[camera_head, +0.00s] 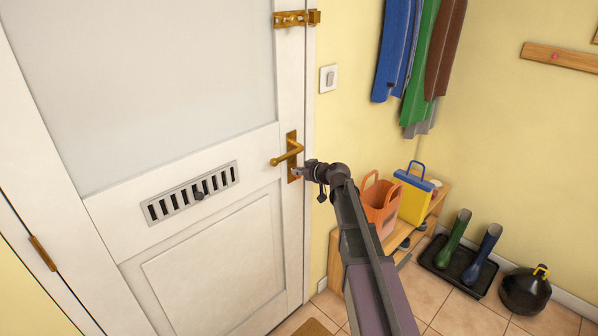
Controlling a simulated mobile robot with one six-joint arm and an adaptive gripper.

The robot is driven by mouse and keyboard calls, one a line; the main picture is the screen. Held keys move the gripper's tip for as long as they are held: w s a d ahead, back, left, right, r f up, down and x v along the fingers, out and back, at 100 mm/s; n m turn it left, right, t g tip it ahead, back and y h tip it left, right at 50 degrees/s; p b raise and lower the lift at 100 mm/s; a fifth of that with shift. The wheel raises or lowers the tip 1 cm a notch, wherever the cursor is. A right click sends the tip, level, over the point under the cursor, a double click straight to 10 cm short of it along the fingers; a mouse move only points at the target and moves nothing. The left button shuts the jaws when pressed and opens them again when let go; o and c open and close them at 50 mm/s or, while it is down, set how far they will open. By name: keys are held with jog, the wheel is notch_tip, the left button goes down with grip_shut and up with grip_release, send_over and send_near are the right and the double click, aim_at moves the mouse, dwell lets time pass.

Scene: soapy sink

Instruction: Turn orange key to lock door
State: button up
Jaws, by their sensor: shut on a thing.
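A white door (212,258) stands on the left, and it looks closed against its frame. A brass handle (288,152) sits on a brass plate near its right edge. My gripper (299,172) is at the lower part of this plate, just below the handle. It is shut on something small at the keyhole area. The orange key itself cannot be made out, as the gripper's fingers cover that spot. How far the key is turned cannot be told.
A brass bolt (293,19) is higher on the door. A vent grille (190,193) is in its middle. Right of my arm, a bench (437,205) carries an orange bag (381,205) and a yellow bag (413,200). Boots stand on a black tray (437,264). Coats hang above.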

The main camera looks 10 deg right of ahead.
grip_shut()
jog(key=shift+w+m+g+y, duration=0.1)
jog(key=shift+m+g+y, duration=0.35)
jog(key=shift+m, duration=0.35)
jog(key=shift+d, duration=0.1)
